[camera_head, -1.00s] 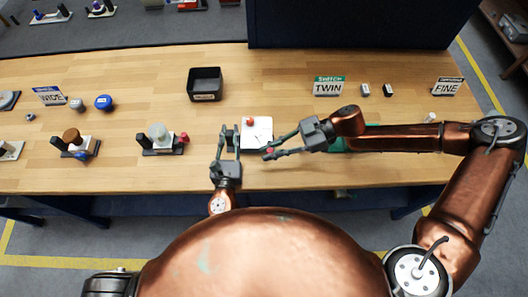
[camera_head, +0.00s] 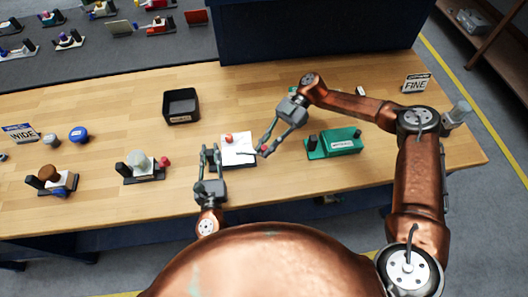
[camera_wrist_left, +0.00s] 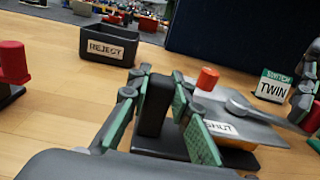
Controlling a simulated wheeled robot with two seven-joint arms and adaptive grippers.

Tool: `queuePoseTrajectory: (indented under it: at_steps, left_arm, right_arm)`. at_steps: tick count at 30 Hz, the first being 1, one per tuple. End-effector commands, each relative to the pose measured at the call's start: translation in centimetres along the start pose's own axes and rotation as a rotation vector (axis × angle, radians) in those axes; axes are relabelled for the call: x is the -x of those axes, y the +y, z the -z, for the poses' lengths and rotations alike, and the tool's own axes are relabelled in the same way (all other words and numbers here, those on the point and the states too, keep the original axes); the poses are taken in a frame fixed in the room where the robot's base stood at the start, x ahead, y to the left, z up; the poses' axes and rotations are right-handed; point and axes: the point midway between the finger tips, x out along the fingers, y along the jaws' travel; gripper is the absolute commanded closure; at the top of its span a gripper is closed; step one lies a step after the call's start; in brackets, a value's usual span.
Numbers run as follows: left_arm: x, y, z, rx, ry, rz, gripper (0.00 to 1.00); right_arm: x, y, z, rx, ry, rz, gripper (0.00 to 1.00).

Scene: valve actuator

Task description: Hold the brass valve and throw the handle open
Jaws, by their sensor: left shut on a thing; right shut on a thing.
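The valve unit (camera_head: 238,156) sits near the table's front edge, with a white top in the head view. The left wrist view shows its red-orange knob (camera_wrist_left: 207,79), a "SHUT" label (camera_wrist_left: 220,127), a grey lever (camera_wrist_left: 250,108) and an orange-brown lower edge (camera_wrist_left: 238,158). My left gripper (camera_head: 210,155) is shut on the black upright block (camera_wrist_left: 154,105) at the unit's left side. My right gripper (camera_head: 264,148) is shut on a small red tip at the unit's right, apparently the handle's end.
A black REJECT bin (camera_head: 181,106) stands behind. Another fixture (camera_head: 142,169) with a red knob stands left. TWIN (camera_wrist_left: 272,86) and FINE (camera_head: 416,83) signs stand right. Bare wood lies between bin and fixtures.

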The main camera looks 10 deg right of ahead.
Motion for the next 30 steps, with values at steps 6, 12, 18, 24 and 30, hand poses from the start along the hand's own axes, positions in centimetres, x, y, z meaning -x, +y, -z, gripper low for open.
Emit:
queuePoseTrajectory:
  at_steps: [6, 12, 18, 24, 30]
  left_arm:
    - [0.12, -0.16, 0.61, -0.001, 0.011, 0.004, 1.0]
    - [0.14, -0.26, 0.6, -0.001, 0.01, 0.007, 1.0]
    - [0.16, -0.39, 0.58, -0.001, 0.01, 0.01, 1.0]
    - [0.16, -0.48, 0.56, 0.0, 0.009, 0.012, 1.0]
    - [0.14, -0.53, 0.54, 0.0, 0.009, 0.013, 1.0]
  right_arm:
    - [0.6, 0.98, -0.24, 0.002, 0.0, -0.009, 1.0]
    - [0.79, 1.3, -0.25, 0.004, 0.0, -0.01, 1.0]
    - [0.82, 1.39, -0.23, 0.005, 0.001, -0.01, 1.0]
    - [0.77, 1.39, -0.17, 0.006, 0.003, -0.009, 1.0]
    - [0.72, 1.38, -0.12, 0.006, 0.004, -0.008, 0.81]
